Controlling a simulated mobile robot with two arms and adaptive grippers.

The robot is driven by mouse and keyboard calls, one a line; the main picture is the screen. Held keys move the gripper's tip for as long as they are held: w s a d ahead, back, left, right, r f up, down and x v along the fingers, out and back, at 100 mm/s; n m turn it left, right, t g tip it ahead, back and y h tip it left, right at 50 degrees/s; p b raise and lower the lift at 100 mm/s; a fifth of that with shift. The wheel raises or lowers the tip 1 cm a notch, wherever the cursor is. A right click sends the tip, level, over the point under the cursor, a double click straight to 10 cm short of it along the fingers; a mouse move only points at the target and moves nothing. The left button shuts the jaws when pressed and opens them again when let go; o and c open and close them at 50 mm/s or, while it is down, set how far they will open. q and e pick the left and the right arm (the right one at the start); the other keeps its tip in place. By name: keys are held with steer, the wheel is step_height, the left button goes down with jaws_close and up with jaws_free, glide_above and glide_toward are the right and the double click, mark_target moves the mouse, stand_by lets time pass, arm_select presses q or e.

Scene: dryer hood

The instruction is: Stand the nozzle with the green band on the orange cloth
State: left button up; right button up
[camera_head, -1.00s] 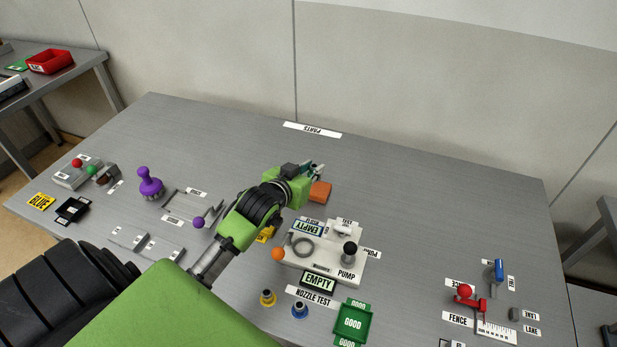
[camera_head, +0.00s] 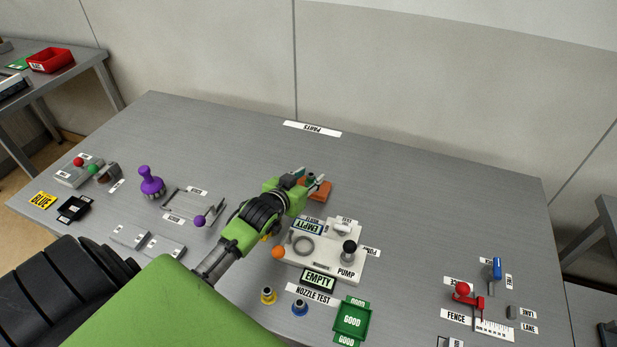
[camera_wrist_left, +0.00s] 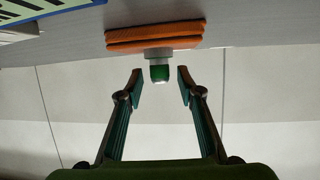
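The nozzle with the green band (camera_wrist_left: 160,70) stands on the folded orange cloth (camera_wrist_left: 155,38) in the left wrist view, which shows the scene upside down. Its grey wide end meets the cloth. My left gripper (camera_wrist_left: 160,80) is open, with one finger on each side of the nozzle and a visible gap on both sides. In the head view the left gripper (camera_head: 312,179) is beside the orange cloth (camera_head: 320,192), and the fingers partly hide the nozzle there. My right gripper is not in view.
The white pump station (camera_head: 325,262) stands just in front of the cloth. A yellow nozzle (camera_head: 268,296) and a blue nozzle (camera_head: 300,308) stand near a green GOOD tray (camera_head: 352,320). The purple-knobbed object (camera_head: 151,182) is at left. The table behind the cloth is clear.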

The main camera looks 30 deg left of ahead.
arm_select(q)
steer(key=v, duration=1.2)
steer(key=shift+b, duration=0.4)
